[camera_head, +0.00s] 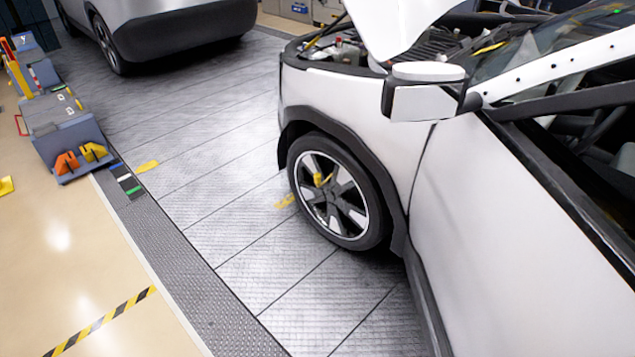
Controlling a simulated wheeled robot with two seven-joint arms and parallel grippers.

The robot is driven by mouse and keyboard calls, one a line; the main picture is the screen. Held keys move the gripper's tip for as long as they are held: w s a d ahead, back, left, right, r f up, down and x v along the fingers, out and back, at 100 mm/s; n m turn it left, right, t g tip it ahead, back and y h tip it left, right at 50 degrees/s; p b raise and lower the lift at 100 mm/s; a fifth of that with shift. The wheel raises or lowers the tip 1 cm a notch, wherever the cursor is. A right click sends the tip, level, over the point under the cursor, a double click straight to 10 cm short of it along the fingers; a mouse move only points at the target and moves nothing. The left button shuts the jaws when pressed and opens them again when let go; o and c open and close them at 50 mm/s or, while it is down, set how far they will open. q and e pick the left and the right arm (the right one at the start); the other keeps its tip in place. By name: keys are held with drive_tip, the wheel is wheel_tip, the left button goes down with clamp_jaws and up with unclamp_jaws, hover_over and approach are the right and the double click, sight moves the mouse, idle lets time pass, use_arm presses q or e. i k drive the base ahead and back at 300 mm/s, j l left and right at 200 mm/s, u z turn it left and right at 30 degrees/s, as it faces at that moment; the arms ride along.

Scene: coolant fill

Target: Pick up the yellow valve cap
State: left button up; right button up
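No yellow valve cap can be told for certain in the head view. A small yellow piece (321,179) shows among the spokes of the white car's front wheel (335,190); it is too small to tell what it is. Neither of my grippers is in view.
The white car (480,190) fills the right side, its hood raised and a mirror (425,92) jutting out. Grey carts (66,132) with orange and yellow blocks stand at the left. Another car (165,30) is at the back.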

sight(316, 177)
drive_tip(key=z, duration=0.55)
drive_tip(key=i+j+z, duration=0.15)
drive_tip(key=j+z, duration=0.2)
drive_tip(key=i+j+z, duration=0.1)
drive_tip(key=j+z, duration=0.3)
drive_tip(key=i+j+z, duration=0.1)
drive_tip(key=j+z, duration=0.55)
drive_tip(key=j, duration=1.9)
